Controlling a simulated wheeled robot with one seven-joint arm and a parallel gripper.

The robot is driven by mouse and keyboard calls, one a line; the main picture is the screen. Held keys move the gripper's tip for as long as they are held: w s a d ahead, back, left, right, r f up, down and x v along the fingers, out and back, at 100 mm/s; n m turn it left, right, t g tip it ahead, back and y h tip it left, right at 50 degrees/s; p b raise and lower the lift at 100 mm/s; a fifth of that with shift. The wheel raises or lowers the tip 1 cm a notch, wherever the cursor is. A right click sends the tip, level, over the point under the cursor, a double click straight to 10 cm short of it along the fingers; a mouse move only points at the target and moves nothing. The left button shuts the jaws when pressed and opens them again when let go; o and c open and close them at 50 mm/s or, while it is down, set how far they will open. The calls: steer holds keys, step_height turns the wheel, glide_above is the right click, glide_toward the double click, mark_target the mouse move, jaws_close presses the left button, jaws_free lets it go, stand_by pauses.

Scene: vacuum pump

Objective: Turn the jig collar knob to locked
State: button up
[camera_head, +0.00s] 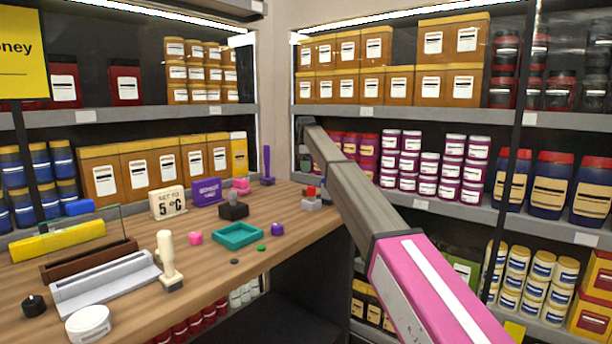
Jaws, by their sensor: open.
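I cannot make out for certain which item is the jig collar knob. A small grey block with a red top (311,200) stands near the right edge of the wooden table, close beside my arm in the picture. A dark block with a small upright part (233,208) stands left of it, behind the teal tray. Both are too small to read a locked or unlocked position. My arm, pink and grey, reaches from the bottom right up to the centre. Its far end bends near the shelf corner, and my gripper does not show.
The wooden table (215,280) holds a teal tray (238,246), a white-handled stamp (168,262), a grey channel (105,283), a round white tin (88,323), a "SET TO 5 °C" sign (168,202) and a purple sign (206,192). Stocked shelves line both walls.

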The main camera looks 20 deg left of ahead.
stand_by(0.3)
step_height(320, 180, down, 11)
steer(key=m, duration=1)
steer(key=shift+r, duration=0.1)
steer(key=c, duration=0.9)
